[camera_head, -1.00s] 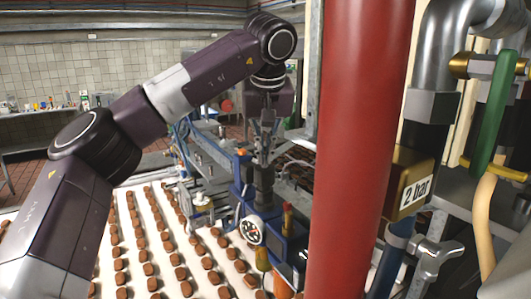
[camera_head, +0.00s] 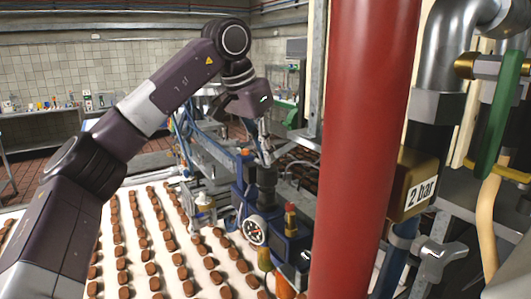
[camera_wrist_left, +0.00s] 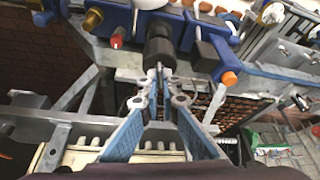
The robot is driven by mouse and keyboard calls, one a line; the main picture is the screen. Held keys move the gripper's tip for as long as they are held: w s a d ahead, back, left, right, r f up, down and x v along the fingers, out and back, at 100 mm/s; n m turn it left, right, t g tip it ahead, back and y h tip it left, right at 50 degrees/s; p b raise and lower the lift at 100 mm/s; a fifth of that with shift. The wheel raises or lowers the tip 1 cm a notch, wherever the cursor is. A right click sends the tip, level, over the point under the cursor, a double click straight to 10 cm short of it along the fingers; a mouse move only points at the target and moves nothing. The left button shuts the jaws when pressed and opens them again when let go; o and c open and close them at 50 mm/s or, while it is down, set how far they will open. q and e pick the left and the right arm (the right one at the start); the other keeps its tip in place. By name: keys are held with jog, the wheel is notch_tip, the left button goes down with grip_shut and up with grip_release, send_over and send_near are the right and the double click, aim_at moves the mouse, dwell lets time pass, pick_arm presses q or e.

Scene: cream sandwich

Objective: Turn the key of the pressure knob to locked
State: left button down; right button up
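A black knob (camera_head: 266,180) stands on the blue valve block (camera_head: 240,205), left of the red pipe in the head view. It also shows at the top middle of the left wrist view (camera_wrist_left: 160,45). A round white gauge (camera_head: 255,231) sits on the front of the block. My left gripper (camera_head: 266,152) is above the knob, tilted. My right gripper is out of view.
A thick red pipe (camera_head: 362,140) stands close in front. Right of it are a brass box marked 2 bar (camera_head: 415,185), a metal tap handle (camera_head: 440,253) and a green lever (camera_head: 498,115). A white conveyor (camera_head: 110,265) with rows of chocolate pieces lies below my left arm.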

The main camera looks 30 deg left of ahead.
pick_arm(q)
jog(key=shift+m, duration=0.5)
jog(key=c, duration=2.2)
grip_release()
jog(key=shift+w, duration=0.1)
jog(key=shift+s+a+r, duration=0.1)
jog(key=shift+s+r, duration=0.1)
jog(key=shift+r, duration=0.3)
jog(key=s+a, duration=0.1)
jog(key=s, duration=0.2)
jog(key=s+a, duration=0.1)
jog(key=s, duration=0.3)
jog(key=s+a, duration=0.2)
jog(key=s, duration=0.2)
jog(key=shift+s+a, duration=0.1)
jog(key=shift+s, duration=0.05)
